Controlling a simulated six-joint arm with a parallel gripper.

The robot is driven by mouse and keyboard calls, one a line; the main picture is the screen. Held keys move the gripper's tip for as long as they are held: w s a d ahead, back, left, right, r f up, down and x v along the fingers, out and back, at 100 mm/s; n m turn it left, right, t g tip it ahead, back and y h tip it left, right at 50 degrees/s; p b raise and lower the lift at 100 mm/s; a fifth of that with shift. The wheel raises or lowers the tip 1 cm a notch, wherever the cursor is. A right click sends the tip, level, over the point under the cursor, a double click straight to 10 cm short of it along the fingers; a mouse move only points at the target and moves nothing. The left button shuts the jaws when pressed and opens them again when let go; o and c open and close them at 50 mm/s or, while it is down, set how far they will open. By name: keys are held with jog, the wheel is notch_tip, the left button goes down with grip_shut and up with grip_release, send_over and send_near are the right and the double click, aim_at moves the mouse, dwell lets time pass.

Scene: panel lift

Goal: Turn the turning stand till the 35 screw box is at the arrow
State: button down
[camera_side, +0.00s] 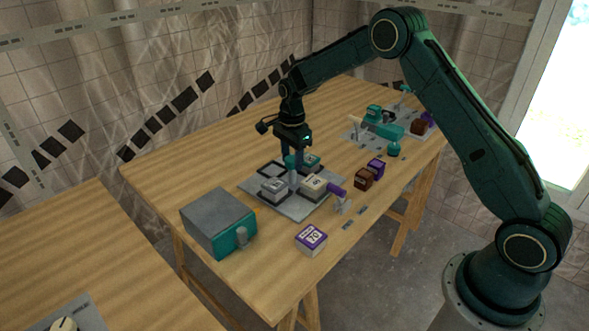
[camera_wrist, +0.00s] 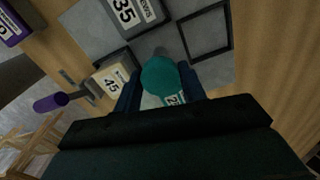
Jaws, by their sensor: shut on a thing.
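The turning stand sits on a grey plate (camera_side: 300,211), with numbered boxes around a central teal knob (camera_wrist: 160,76). My gripper (camera_side: 292,157) is above the plate, its fingers closed around the knob. The grey 35 screw box (camera_wrist: 127,14) is at the top of the wrist view; it seems to be the left box (camera_side: 273,188) in the side view. The 45 box (camera_wrist: 113,80) lies beside a purple rod-like piece (camera_wrist: 50,103) on a small stand, also in the side view (camera_side: 336,189). I cannot make out an arrow shape. A third box (camera_wrist: 174,99) is partly hidden by my gripper.
An empty square frame (camera_wrist: 205,32) shows on the stand. A large grey and teal box (camera_side: 215,222) stands left on the table, a purple-topped box (camera_side: 311,238) in front.

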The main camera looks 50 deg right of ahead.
jog(key=shift+r+m, duration=0.1)
jog(key=shift+m, duration=0.3)
dwell(0.3)
jog(key=c, duration=0.8)
grip_release()
jog(key=shift+c, duration=0.2)
notch_tip(320, 180, up, 14)
